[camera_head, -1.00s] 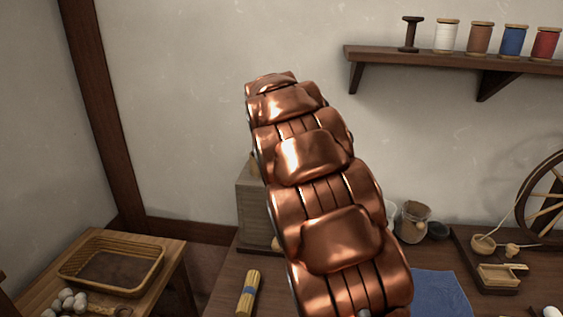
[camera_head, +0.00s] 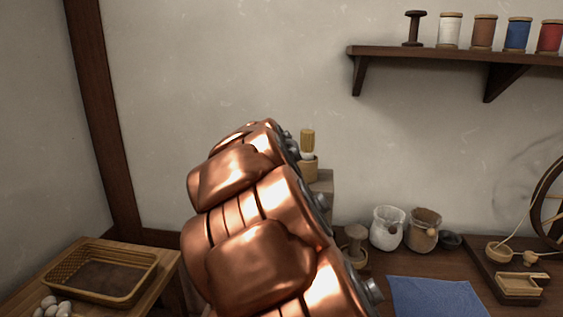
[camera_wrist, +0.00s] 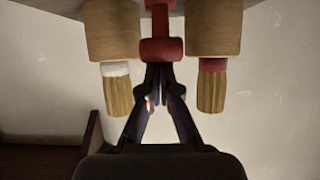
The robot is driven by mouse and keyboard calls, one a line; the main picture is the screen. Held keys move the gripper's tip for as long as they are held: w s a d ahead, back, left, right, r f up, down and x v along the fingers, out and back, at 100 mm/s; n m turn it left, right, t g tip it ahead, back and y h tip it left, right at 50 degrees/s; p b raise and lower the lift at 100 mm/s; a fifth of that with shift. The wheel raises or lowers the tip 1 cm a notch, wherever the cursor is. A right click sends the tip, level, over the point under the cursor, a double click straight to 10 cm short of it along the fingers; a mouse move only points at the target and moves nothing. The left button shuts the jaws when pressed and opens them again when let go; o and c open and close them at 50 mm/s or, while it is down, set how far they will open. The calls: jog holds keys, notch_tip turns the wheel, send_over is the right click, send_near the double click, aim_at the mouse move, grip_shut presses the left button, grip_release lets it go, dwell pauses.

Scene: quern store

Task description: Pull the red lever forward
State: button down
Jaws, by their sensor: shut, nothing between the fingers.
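The red lever (camera_wrist: 161,48) shows in the wrist view at top centre, a narrow red stem with a wider red block at its end. It sits between two wooden cups. My gripper (camera_wrist: 159,70) is shut and empty, its fingertips right at the red block. I cannot tell whether they touch it. In the head view my copper-coloured arm hides the gripper and the lever. A grey box (camera_head: 322,190) shows partly behind the arm.
The wooden cups (camera_wrist: 112,28) (camera_wrist: 214,26) flank the lever closely. They hold a white-banded brush (camera_wrist: 117,90) and a red-banded brush (camera_wrist: 211,88). Jars (camera_head: 388,228), a blue cloth (camera_head: 435,298) and a spinning wheel (camera_head: 550,205) stand right; a basket (camera_head: 100,275) is left.

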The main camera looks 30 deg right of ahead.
jog(key=shift+r, duration=0.1)
jog(key=shift+r+p, duration=0.3)
jog(key=shift+r, duration=0.4)
jog(key=s+a+r+p, duration=0.1)
jog(key=s+a+r, duration=0.3)
jog(key=r, duration=0.3)
jog(key=shift+s+r, duration=0.15)
jog(key=shift+s, duration=0.1)
dwell(0.5)
dwell(0.4)
